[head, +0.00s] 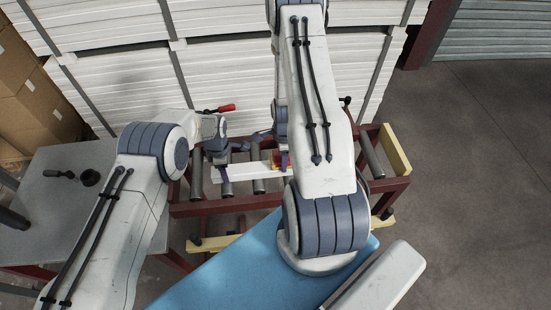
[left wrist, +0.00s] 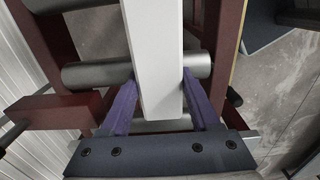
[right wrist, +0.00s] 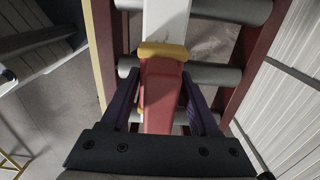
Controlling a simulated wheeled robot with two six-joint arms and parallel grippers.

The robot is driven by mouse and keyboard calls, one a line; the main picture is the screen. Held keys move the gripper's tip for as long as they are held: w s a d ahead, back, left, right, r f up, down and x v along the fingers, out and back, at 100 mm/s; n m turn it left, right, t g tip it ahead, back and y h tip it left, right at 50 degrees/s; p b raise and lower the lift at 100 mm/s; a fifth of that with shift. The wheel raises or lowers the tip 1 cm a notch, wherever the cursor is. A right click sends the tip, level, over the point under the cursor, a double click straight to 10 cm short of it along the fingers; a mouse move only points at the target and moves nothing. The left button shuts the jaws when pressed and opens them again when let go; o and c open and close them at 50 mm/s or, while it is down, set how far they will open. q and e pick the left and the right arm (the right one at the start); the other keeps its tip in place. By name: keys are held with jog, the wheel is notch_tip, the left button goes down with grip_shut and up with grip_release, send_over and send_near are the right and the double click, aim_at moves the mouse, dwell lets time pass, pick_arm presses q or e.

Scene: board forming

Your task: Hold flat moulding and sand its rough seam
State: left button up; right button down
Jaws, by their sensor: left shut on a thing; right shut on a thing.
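The white moulding (head: 250,170) lies flat across the grey rollers of the red-framed stand. My left gripper (head: 223,172) is shut on the moulding near its left end; the left wrist view shows the white strip (left wrist: 155,60) between the purple fingers (left wrist: 158,98). My right gripper (right wrist: 162,100) is shut on a red sanding block (right wrist: 160,92) with a yellow edge, at the moulding's other end. The yellow edge overlaps the white moulding (right wrist: 165,22) in the right wrist view; I cannot tell whether it touches. In the head view my right arm partly hides this block. The rough seam cannot be made out.
The roller stand (head: 205,208) has red rails and yellow wooden pieces. A grey table (head: 95,215) at left bears a black-handled tool (head: 62,175). A red-handled clamp (head: 225,108) is behind the rollers. White board stacks (head: 110,75) stand behind; open floor (head: 480,180) lies right.

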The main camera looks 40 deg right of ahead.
aim_at(266, 165)
jog(key=shift+s+d+r, duration=0.1)
jog(key=shift+s+d, duration=0.35)
jog(key=shift+d, duration=0.3)
jog(key=shift+w+a, duration=0.65)
jog(key=shift+a, duration=0.4)
jog(key=shift+w+a, duration=0.6)
jog(key=shift+a, duration=0.45)
jog(key=shift+w+a, duration=0.65)
jog(key=shift+a, duration=0.4)
jog(key=shift+w+d+r, duration=0.1)
jog(key=shift+r, duration=0.2)
notch_tip(266, 165, up, 7)
